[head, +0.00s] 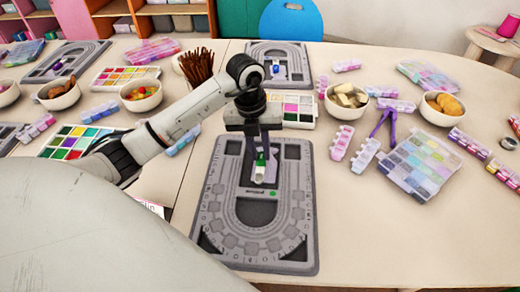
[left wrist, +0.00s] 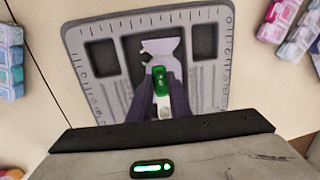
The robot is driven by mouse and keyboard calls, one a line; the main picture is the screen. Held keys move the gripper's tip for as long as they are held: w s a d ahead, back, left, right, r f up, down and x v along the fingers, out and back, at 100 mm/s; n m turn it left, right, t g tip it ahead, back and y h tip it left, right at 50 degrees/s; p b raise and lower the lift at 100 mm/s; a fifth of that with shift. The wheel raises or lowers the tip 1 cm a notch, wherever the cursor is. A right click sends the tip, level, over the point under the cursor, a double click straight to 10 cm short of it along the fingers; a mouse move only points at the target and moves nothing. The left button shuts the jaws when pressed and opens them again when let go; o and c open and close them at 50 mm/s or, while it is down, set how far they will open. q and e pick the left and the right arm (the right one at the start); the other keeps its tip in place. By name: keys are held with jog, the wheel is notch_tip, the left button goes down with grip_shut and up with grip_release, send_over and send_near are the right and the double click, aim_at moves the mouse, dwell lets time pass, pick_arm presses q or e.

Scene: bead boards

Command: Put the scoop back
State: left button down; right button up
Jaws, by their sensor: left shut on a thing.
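My left gripper (head: 260,160) points down over the far half of the grey bead board (head: 215,215) in the middle of the table. It is shut on the scoop, whose green part (head: 261,158) and whitish part (head: 259,175) show at the fingertips. In the left wrist view the scoop's green part (left wrist: 160,80) sits between the dark fingers, and a pale grey, notched shape (left wrist: 163,52) lies just beyond it. I cannot tell whether the scoop touches the board. The fingers hide part of the board. My right gripper is not in view.
A white bead tray (head: 298,110) stands just behind the board. To the right are bowls (head: 346,100), purple tweezers (head: 383,121), small bead boxes (head: 342,142) and a clear compartment case (head: 420,165). A cup of brown sticks (head: 197,66) stands behind my left arm. The front right table is clear.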

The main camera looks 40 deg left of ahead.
pick_arm(q)
jog(key=shift+f+b, duration=0.3)
jog(key=shift+f, duration=0.2)
jog(key=c, duration=1.6)
grip_release()
jog(key=shift+c, duration=0.2)
jog(key=shift+r, duration=0.15)
notch_tip(320, 180, up, 13)
jog(key=s+a, duration=0.1)
jog(key=shift+p, duration=0.3)
